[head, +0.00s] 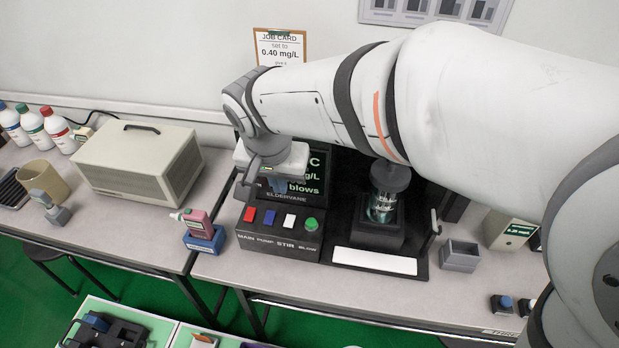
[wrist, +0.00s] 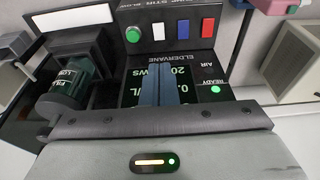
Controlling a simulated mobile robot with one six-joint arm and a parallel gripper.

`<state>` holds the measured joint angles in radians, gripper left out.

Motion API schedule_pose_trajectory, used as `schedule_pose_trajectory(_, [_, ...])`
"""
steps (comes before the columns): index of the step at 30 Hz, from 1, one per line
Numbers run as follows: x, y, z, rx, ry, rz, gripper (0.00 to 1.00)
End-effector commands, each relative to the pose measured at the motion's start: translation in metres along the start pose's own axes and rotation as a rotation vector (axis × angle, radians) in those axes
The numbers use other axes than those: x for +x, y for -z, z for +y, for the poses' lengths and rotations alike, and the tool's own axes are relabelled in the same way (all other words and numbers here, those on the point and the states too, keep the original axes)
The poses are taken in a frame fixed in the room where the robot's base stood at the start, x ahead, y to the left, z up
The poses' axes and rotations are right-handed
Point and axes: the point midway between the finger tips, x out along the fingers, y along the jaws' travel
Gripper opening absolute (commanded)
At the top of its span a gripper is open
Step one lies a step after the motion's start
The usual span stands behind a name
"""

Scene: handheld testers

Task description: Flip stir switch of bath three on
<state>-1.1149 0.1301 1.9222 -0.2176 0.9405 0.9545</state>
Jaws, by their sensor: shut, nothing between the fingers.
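A black instrument has a sloped switch panel (head: 279,238) labelled MAIN, PUMP, STIR and BLOW. The white switch (head: 289,221) sits above STIR, and it also shows in the wrist view (wrist: 157,30). A red switch (head: 250,214), a blue switch (head: 269,218) and a green round button (head: 311,224) share its row. I cannot tell whether the white switch is on or off, and no bath number is readable. My gripper (head: 277,187) is shut and empty in front of the ELDERVANE screen, behind and above the switches. Its blue fingers (wrist: 156,70) partly cover the screen in the wrist view.
A glass vessel (head: 382,205) with dark liquid stands right of the panel, behind a white strip (head: 374,261). A pink bottle in a blue holder (head: 205,237) stands to the left. A grey open box (head: 460,256) is at the right. A job card (head: 280,48) hangs behind.

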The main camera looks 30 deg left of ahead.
Motion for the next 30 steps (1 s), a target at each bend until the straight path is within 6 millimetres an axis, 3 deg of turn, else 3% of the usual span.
schedule_pose_trajectory(5, [0.013,0.0,0.001,0.0,-0.003,-0.003,0.0])
schedule_pose_trajectory(21, [0.117,-0.007,0.001,-0.001,-0.003,-0.003,0.0])
schedule_pose_trajectory(30, [0.137,-0.014,0.001,0.0,-0.001,-0.001,0.0])
